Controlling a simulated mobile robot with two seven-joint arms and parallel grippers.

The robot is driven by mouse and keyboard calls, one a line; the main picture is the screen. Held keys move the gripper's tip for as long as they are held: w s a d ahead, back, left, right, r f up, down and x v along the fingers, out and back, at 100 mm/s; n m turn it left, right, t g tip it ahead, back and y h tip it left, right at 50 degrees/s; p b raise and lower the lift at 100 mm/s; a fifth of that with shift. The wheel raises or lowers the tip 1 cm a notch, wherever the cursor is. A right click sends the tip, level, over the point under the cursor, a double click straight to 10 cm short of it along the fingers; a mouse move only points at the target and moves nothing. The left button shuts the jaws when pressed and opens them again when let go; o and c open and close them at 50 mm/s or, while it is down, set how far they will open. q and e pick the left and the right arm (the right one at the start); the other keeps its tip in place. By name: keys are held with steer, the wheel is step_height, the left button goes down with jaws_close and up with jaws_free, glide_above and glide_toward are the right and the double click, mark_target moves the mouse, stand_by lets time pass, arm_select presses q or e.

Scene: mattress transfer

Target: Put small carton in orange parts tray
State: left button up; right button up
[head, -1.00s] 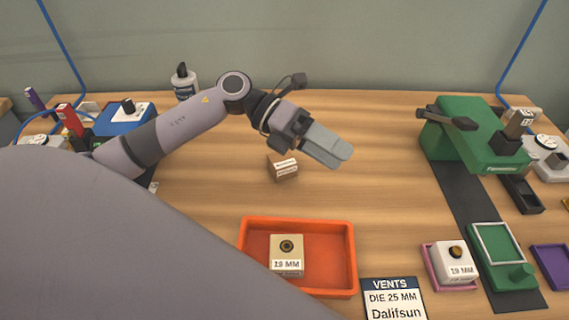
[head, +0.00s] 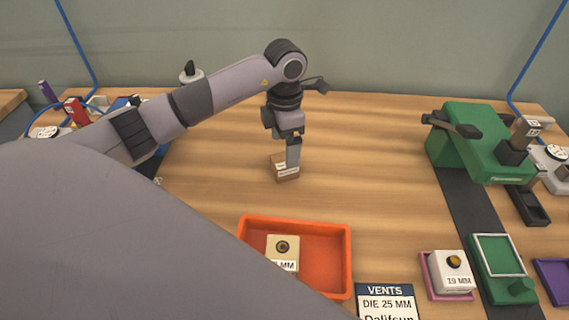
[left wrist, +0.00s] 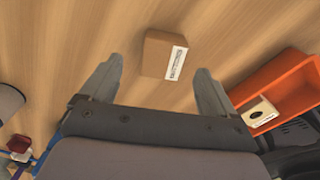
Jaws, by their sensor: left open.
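The small carton (head: 283,171) is a brown box with a white printed label, standing on the wooden table behind the orange tray. It also shows in the left wrist view (left wrist: 160,54), just beyond and between my fingertips. My left gripper (head: 292,160) points down over the carton, its fingers overlapping it in the head view. In the left wrist view my left gripper (left wrist: 158,75) is open with nothing between its fingers. The orange parts tray (head: 328,228) holds a beige block with a round dark centre (head: 282,251). My right gripper is not in view.
A sign reading VENTS (head: 386,301) lies right of the tray. A pink tray (head: 434,284) with a white block stands further right. A green press (head: 465,150) stands on a dark strip. Table between carton and press is clear.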

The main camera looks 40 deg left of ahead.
mark_target(284, 159)
arm_select(q)
steer(key=shift+s+d+f+p, duration=0.1)
steer(key=shift+f+p, duration=0.1)
steer(key=shift+f, duration=0.95)
steer(key=shift+s+f+p, duration=0.1)
steer(key=shift+f+p, duration=0.05)
steer(key=shift+f, duration=0.95)
steer(key=c, duration=1.2)
steer(key=shift+c, duration=0.6)
steer(key=shift+r, duration=0.2)
